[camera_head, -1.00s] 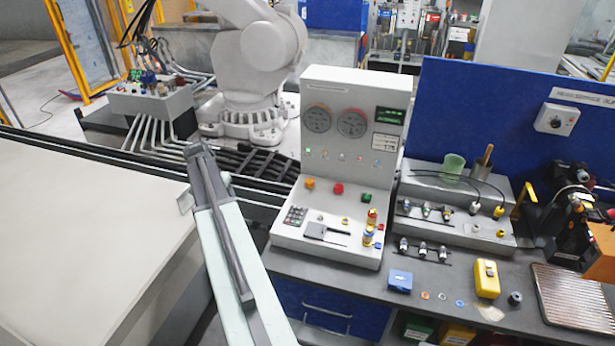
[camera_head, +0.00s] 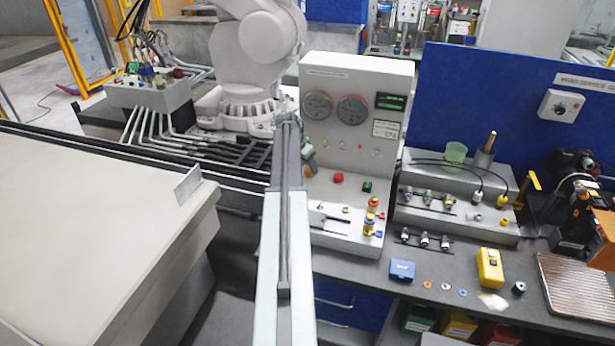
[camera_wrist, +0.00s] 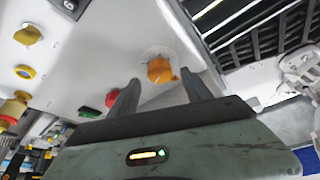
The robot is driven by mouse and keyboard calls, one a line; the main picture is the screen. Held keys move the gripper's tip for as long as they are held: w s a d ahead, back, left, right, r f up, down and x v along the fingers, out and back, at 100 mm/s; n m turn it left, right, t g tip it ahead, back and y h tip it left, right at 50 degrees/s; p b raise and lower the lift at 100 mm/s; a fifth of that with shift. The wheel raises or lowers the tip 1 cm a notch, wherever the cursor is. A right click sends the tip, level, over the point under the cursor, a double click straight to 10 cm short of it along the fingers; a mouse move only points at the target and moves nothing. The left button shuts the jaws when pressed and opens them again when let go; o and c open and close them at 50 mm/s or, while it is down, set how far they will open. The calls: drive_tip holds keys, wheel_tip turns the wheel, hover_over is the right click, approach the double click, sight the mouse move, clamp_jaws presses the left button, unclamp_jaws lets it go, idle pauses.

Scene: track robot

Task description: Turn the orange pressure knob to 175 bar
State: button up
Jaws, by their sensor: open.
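The orange pressure knob (camera_wrist: 161,71) is round and sits on the white panel in the wrist view. My gripper (camera_wrist: 160,83) is open, with one finger to each side of the knob. The knob shows just beyond the fingertips, and I cannot tell whether they touch it. In the head view my gripper (camera_head: 308,152) is in front of the left side of the control console (camera_head: 340,80), and my arm hides most of the knob area. A small green display (camera_head: 391,101) is on the console; its digits are too small to read.
A red button (camera_head: 338,178) and a green button (camera_head: 367,187) sit right of my gripper on the console. Two round gauges (camera_head: 335,107) are above. Yellow and red fittings (camera_head: 371,212) stand at the console's front right. A pale table (camera_head: 90,230) is at the left.

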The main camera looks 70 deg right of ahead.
drive_tip(key=shift+b+x, duration=0.45)
drive_tip(key=shift+x, duration=0.7)
drive_tip(key=shift+w, duration=0.1)
drive_tip(key=shift+r, duration=0.15)
clamp_jaws()
drive_tip(key=shift+a, duration=0.15)
drive_tip(key=shift+n, duration=0.3)
